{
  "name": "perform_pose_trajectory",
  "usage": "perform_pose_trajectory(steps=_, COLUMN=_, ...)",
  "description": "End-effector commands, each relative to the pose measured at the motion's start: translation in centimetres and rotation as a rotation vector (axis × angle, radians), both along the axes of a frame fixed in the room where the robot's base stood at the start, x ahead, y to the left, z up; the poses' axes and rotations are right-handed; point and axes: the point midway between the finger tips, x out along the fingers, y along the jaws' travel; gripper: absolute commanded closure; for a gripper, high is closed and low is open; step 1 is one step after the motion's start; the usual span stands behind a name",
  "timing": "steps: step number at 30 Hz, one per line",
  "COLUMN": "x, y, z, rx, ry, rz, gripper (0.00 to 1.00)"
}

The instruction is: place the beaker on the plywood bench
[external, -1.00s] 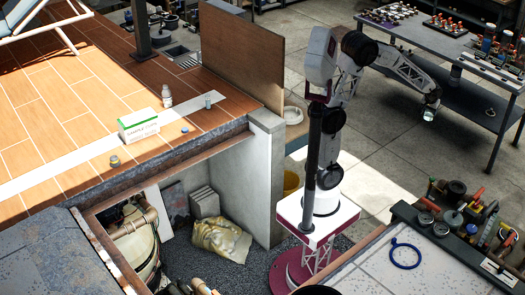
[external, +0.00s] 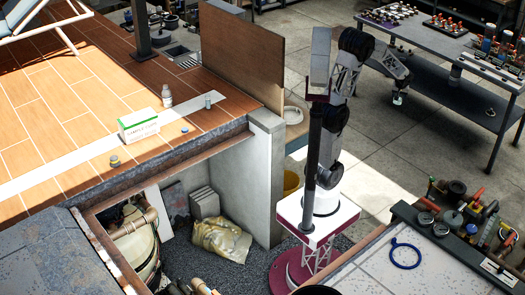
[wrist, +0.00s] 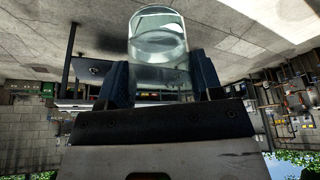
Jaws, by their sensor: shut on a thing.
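The beaker (wrist: 158,35) is clear glass and sits between the two dark fingers of my gripper (wrist: 162,82) in the wrist view. My gripper is shut on it, and the fingers hide part of its sides. In the external view, my gripper (external: 400,90) is small, with the beaker (external: 399,99) hanging at its tip, in the air over the concrete floor and in front of the dark metal table. A plywood-like brown board (external: 243,55) stands upright behind the pit wall. I cannot tell for sure which surface is the plywood bench.
The dark metal table (external: 455,75) at upper right holds several tools. A tiled deck (external: 75,100) at left carries a white-green box (external: 138,125) and a bottle (external: 167,96). A tiled surface (external: 385,280) at lower right has a blue ring (external: 405,254) and crowded tools.

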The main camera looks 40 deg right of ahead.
Motion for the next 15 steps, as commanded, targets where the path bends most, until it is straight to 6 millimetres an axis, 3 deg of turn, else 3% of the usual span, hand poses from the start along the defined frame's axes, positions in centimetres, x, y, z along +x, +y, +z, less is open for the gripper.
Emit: perform_pose_trajectory(steps=15, x=12.7, y=2.0, z=-1.2, rx=-0.001, ry=-0.003, rz=0.224, gripper=0.7)
